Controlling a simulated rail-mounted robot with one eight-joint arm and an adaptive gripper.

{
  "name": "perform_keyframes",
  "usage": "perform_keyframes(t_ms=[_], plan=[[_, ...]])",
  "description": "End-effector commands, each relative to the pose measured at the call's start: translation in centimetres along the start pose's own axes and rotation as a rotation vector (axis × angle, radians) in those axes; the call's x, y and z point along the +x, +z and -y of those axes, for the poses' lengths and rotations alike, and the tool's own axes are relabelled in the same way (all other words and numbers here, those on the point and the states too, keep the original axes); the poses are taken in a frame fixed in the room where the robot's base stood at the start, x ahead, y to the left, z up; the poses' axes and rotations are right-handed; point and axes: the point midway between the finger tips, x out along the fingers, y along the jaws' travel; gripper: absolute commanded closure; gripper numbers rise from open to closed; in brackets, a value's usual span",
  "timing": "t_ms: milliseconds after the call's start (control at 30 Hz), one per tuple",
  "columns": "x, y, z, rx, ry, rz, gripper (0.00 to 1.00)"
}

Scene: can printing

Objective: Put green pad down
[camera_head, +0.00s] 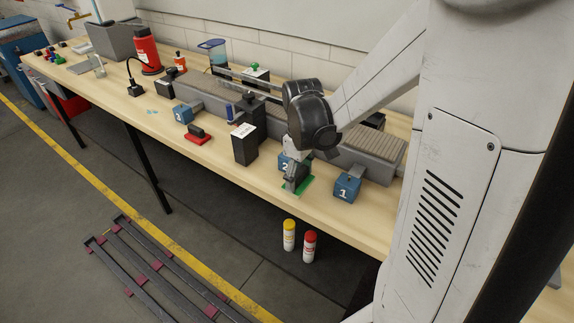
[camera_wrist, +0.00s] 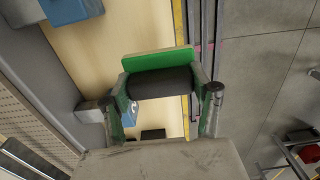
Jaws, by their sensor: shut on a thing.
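My gripper (camera_head: 297,182) points down at the front of the wooden bench, between blue box 2 (camera_head: 288,166) and blue box 1 (camera_head: 347,188). It is shut on the green pad, whose green edge (camera_head: 307,187) shows beside the fingers. In the wrist view the pad's green plate (camera_wrist: 160,60) lies beyond its black grip (camera_wrist: 160,81), which sits between my two fingers (camera_wrist: 163,92). The pad is at or close above the bench top; I cannot tell whether it touches. My fingers hide much of it in the head view.
A similar red pad (camera_head: 197,136) lies on the bench (camera_head: 222,160) to the left, near blue box 3 (camera_head: 187,112). A black box (camera_head: 244,147) stands left of box 2. A grey conveyor (camera_head: 372,152) runs behind. Yellow (camera_head: 289,234) and red (camera_head: 309,246) cans stand below the front edge.

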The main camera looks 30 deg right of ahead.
Motion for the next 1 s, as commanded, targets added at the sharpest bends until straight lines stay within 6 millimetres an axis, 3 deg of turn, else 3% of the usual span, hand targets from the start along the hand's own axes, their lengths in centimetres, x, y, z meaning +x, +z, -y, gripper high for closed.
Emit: perform_keyframes(t_ms=[100, 300, 633, 1000], plan=[[1.1, 0.5, -1.9, 0.003, 0.000, 0.000, 0.71], [2.1, 0.9, -3.2, 0.000, 0.000, 0.000, 0.71], [5.6, 0.9, -3.2, -0.001, 0.000, 0.000, 0.71], [6.1, 0.9, -3.2, -0.001, 0.000, 0.000, 0.71]])
